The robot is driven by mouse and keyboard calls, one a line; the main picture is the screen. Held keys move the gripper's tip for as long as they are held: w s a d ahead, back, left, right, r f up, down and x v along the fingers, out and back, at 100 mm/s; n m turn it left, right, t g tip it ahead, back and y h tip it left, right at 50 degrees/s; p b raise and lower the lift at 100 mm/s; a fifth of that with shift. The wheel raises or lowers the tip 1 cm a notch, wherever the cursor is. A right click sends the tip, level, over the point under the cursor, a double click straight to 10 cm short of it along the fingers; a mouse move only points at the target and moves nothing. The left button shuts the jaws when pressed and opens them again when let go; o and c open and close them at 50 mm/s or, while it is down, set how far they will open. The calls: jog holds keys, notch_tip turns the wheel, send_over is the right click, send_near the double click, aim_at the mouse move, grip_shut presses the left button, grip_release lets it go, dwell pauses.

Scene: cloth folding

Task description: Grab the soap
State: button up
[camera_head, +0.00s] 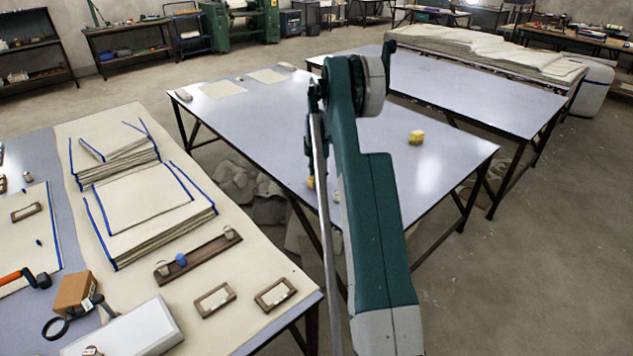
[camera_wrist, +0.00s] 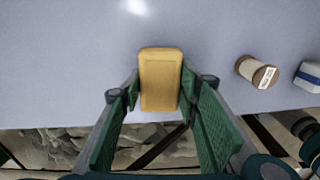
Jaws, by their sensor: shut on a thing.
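The soap is a yellow-tan rounded block (camera_wrist: 161,66) in the wrist view, near the front edge of the blue-grey table (camera_wrist: 60,75). My gripper (camera_wrist: 160,92) has its green fingers on the left and right sides of the soap, closed against it. The soap's far part sticks out past the fingertips. In the head view, a small yellow-tan piece (camera_head: 310,182) shows beside my arm, which hides most of the gripper. Whether the soap touches the table or is lifted is hard to tell.
A labelled spool (camera_wrist: 257,71) and a white-and-blue item (camera_wrist: 309,76) lie right of the soap. Another yellow block (camera_head: 416,138) lies farther right on the table. Pale cloths (camera_head: 222,89) lie at its far left. Much of the tabletop is clear.

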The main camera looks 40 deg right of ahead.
notch_tip(320, 180, up, 8)
jog(key=shift+r+p, duration=0.2)
jog(key=shift+p, duration=0.55)
